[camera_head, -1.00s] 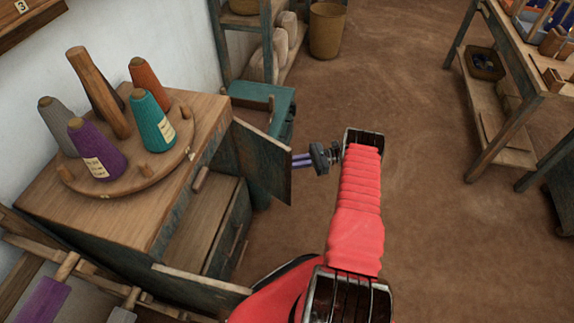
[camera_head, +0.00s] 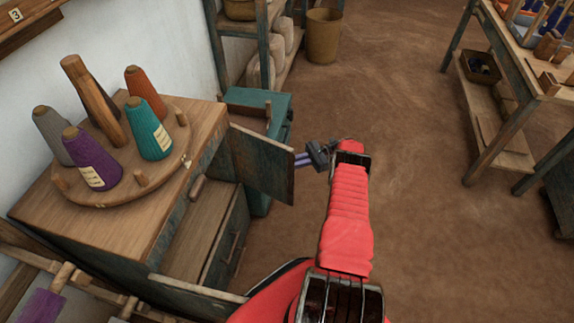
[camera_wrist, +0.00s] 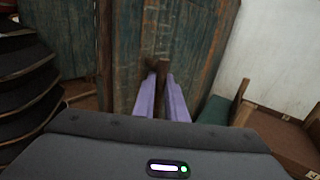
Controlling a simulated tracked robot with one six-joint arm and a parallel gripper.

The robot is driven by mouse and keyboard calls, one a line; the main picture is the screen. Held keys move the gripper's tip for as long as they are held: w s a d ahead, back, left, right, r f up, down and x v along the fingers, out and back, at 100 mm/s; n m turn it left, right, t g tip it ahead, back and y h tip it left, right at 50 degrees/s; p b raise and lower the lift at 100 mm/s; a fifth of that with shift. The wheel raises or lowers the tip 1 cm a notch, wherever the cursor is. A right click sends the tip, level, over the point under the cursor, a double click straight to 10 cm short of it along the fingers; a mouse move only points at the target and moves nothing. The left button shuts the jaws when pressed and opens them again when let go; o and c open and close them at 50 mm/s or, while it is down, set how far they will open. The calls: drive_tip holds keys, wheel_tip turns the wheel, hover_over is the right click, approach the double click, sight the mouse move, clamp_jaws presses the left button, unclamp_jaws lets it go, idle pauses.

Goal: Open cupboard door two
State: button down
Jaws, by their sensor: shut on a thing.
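The wooden cupboard (camera_head: 190,125) stands at the left with its front open. Its far door (camera_head: 262,163), dark weathered green wood, stands swung well out from the front; the near door (camera_head: 200,291) is also swung out. I cannot read a number on either. My gripper (camera_head: 301,160) is at the outer side of the far door, near its free edge. In the wrist view, the purple fingers are shut on the door's dark handle (camera_wrist: 162,69) against the green planks. The fingers partly hide the handle.
A round board (camera_head: 130,190) with several yarn cones sits on the cupboard top. A teal box-like stand (camera_head: 262,100) is just behind the far door. A workbench (camera_head: 510,60) stands at the upper right. Brown floor between is clear.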

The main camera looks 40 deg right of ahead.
drive_tip(key=shift+w+a+r, duration=0.1)
drive_tip(key=shift+w, duration=0.1)
drive_tip(key=c, duration=2)
unclamp_jaws()
drive_tip(key=shift+o, duration=1)
drive_tip(key=shift+s, duration=0.15)
